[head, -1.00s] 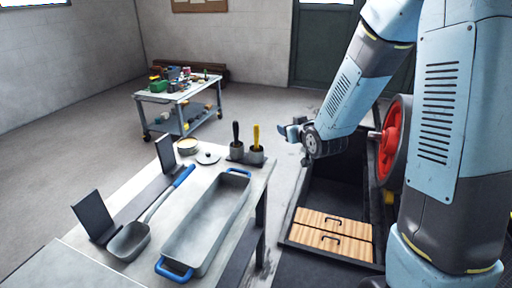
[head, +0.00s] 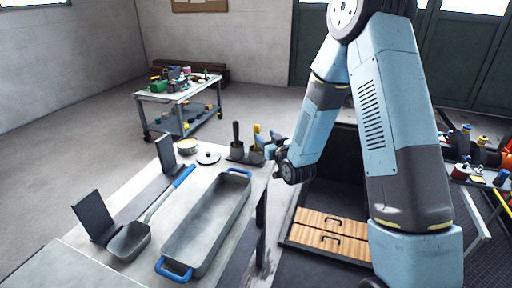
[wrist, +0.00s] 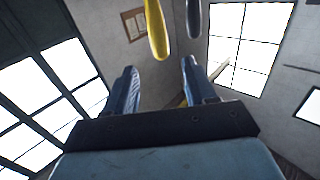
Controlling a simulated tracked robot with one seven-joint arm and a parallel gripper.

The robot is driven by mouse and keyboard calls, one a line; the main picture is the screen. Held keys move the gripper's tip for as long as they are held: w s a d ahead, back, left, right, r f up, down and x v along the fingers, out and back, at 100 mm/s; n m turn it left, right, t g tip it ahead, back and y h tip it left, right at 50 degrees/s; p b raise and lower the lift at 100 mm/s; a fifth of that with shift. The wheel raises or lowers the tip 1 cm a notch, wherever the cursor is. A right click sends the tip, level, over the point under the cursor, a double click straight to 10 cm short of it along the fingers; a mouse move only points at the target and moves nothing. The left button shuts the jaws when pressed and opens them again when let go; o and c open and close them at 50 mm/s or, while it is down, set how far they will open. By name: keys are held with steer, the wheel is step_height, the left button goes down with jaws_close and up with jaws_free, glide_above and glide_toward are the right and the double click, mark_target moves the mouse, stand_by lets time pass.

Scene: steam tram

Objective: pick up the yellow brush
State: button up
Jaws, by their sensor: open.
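The yellow brush (head: 257,131) stands upright in a grey two-cup holder (head: 236,153) at the far right corner of the near table. A brush with a black handle (head: 236,131) stands in the cup to its left. My gripper (head: 270,146) is open, just right of the yellow brush, with its fingers pointing left towards it. In the wrist view, the yellow handle (wrist: 156,28) shows beyond the open fingertips (wrist: 159,66), roughly in line with the gap. The black handle (wrist: 194,18) is to its right. The lower part of the yellow brush is hidden.
The near table (head: 112,190) also bears a long metal tray (head: 205,225) with blue handles, a scoop (head: 130,241), a round tin (head: 187,146) and a lid (head: 208,157). A cluttered cart (head: 180,92) stands behind.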

mark_target(258, 130)
steer(key=shift+f+x, duration=0.15)
steer(key=shift+x, duration=2)
steer(key=shift+f+x, duration=0.2)
steer(key=shift+x, duration=2)
steer(key=c, duration=1)
steer(key=shift+r, duration=0.15)
